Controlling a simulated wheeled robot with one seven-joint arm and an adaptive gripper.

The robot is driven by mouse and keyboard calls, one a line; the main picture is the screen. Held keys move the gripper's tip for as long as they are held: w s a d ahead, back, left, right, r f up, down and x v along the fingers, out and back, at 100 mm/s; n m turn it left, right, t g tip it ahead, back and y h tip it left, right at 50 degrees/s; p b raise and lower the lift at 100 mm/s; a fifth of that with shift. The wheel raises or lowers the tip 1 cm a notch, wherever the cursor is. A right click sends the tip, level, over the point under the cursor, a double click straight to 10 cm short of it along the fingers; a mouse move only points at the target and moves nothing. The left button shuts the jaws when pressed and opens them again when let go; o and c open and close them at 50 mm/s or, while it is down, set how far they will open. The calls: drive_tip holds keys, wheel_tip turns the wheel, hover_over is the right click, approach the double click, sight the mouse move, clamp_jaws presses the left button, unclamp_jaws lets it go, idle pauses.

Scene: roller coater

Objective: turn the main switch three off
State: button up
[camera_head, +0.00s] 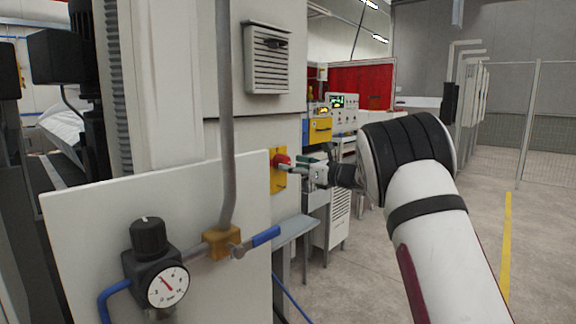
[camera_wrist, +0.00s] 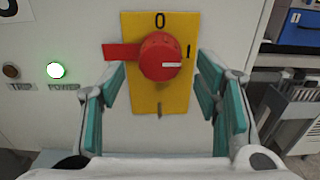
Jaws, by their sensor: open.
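The main switch is a red rotary knob (camera_wrist: 161,57) on a yellow plate (camera_wrist: 161,103) fixed to a pale cabinet panel. The plate has "0" at the top and "I" at the right. A white mark on the knob points right, toward the "I", and a red tab sticks out to the left. In the head view the knob (camera_head: 281,160) is at the centre, on the cabinet's side. My gripper (camera_wrist: 160,78) is open, with its green-padded fingers on either side of the knob, apart from it. It also shows in the head view (camera_head: 300,167), just right of the knob.
A lit white-green lamp (camera_wrist: 56,70) labelled "POWER" sits left of the plate. A pressure gauge (camera_head: 167,287) and a blue-handled valve (camera_head: 262,238) are on the front panel. A grey pipe (camera_head: 226,120) runs down to the valve. Open floor lies to the right.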

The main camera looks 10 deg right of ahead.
drive_tip(key=shift+x, duration=1.35)
drive_tip(key=shift+c, duration=0.2)
drive_tip(key=c, duration=1.1)
drive_tip(key=shift+b, duration=0.5)
drive_tip(key=shift+d+n+b, duration=0.1)
drive_tip(key=shift+n+b, duration=8.9)
drive_tip(key=shift+b, duration=1.9)
drive_tip(key=shift+r, duration=0.1)
